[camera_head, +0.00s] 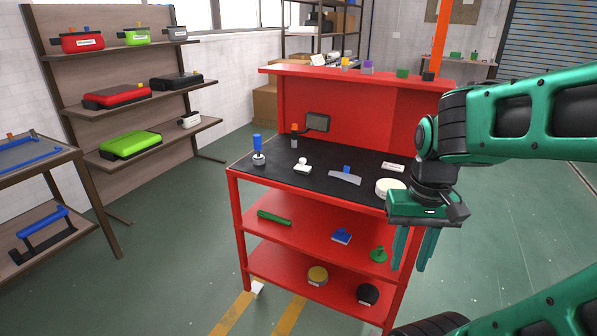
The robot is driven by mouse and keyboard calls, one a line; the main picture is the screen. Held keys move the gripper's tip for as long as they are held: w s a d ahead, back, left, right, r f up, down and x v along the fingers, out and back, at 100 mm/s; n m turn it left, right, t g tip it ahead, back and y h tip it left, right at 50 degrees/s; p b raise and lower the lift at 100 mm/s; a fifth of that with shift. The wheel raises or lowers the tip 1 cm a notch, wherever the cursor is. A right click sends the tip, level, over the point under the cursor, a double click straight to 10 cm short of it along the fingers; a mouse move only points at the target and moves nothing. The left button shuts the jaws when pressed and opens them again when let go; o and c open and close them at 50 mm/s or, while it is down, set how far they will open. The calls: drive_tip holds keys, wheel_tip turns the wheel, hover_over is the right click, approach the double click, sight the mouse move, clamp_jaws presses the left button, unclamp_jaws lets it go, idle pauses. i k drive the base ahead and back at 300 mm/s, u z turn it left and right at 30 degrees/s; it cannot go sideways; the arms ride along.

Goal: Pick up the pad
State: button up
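A red cart (300,238) with a black top stands in the middle of the camera_head view. I cannot tell for sure which item is the pad. A dark grey rounded rectangle (317,122) stands near the red back panel. A white round disc (388,187) lies on the black top at the right, just left of my wrist. My gripper (413,262) points down at the right front of the cart, with its two green fingers apart and nothing visible between them.
On the cart top are a blue-handled tool (258,150), an orange-topped tool (294,136), a white knob (303,166) and a curved grey piece (345,177). Lower shelves hold a green bar (274,218) and other small parts. Shelves with cases stand left.

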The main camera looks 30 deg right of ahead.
sight(303, 169)
drive_tip(key=z, duration=0.1)
drive_tip(key=i, duration=1)
drive_tip(key=u, duration=0.1)
